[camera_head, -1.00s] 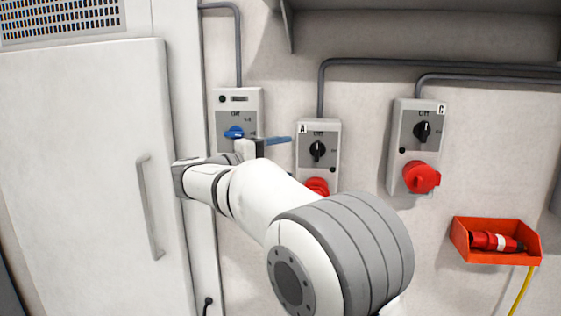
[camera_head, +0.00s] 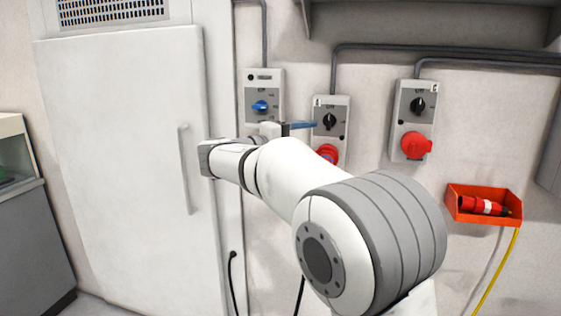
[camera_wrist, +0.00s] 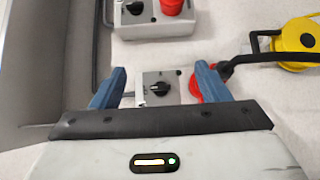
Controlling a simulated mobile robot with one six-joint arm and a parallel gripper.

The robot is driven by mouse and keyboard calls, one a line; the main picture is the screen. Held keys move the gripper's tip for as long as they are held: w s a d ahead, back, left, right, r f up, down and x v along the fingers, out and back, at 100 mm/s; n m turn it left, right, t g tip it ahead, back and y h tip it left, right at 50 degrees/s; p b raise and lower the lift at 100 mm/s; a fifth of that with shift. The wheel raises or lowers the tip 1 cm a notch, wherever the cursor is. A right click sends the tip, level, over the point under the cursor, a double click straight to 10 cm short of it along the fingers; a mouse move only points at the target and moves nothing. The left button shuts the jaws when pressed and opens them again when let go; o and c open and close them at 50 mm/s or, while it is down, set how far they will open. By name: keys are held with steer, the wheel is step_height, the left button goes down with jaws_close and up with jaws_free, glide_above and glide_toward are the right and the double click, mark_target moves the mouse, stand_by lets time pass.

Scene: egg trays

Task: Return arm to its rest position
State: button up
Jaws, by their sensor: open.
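My arm reaches from the lower right toward the wall in the head view, folded at its elbow. My gripper (camera_head: 303,125) shows one blue finger in front of the wall, near the middle switch box (camera_head: 330,138). In the wrist view my gripper (camera_wrist: 158,90) has its two blue fingers wide apart with nothing between them. A grey switch box with a black knob (camera_wrist: 158,88) and a red socket (camera_wrist: 207,82) lie beyond the fingers, apart from them.
A white cabinet door (camera_head: 120,170) with a handle (camera_head: 185,168) stands at left. Switch boxes with a blue knob (camera_head: 260,106) and a red plug socket (camera_head: 416,146) hang on the wall. An orange bin (camera_head: 484,218) holds a red connector (camera_head: 483,206). A grey counter (camera_head: 32,240) stands far left.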

steer(key=s+d+f+m+g+y+p, duration=0.1)
steer(key=s+d+f+g+y+p, duration=0.35)
steer(key=s+d+f, duration=0.85)
steer(key=s+a+f+m+y, duration=0.1)
steer(key=s+f+y, duration=0.2)
steer(key=s, duration=0.3)
steer(key=s+a+f+m+g+y, duration=0.1)
steer(key=s+f+m+y, duration=0.1)
steer(key=s, duration=0.4)
steer(key=s+a+f+m+g+y, duration=0.1)
steer(key=s+f+m+y, duration=0.1)
steer(key=s+f+y, duration=0.2)
steer(key=shift+s+a+y+p, duration=0.15)
steer(key=shift+s+y+p, duration=0.2)
steer(key=shift+s+y, duration=0.65)
steer(key=shift+c, duration=0.4)
